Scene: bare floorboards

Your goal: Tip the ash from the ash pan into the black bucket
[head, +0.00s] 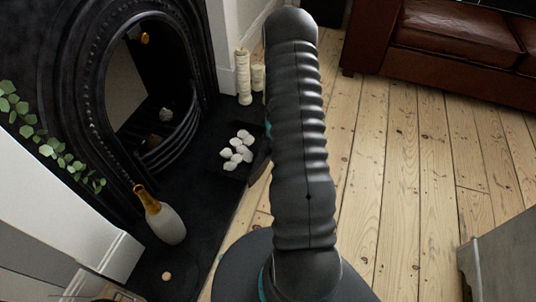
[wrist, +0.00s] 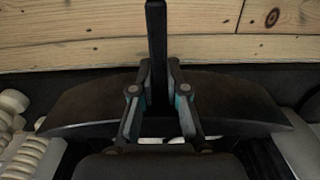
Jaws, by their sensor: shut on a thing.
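The ash pan (head: 259,164) is a dark, shallow tray at the hearth's right edge in the head view, partly hidden by my arm. In the wrist view, the pan's dark curved body (wrist: 85,103) spreads to both sides of my gripper (wrist: 158,88). My gripper is shut on the pan's narrow black handle (wrist: 157,30), which stands between its fingers. The gripper is hidden behind my arm in the head view. I cannot make out a black bucket in either view.
A black fireplace (head: 85,75) stands at left, with pale candles (head: 244,78) beside it. A bottle-shaped vase (head: 164,222) stands on the dark hearth. A brown leather sofa (head: 440,45) is at back right, a grey box-like piece (head: 500,255) at lower right. Floorboards between are clear.

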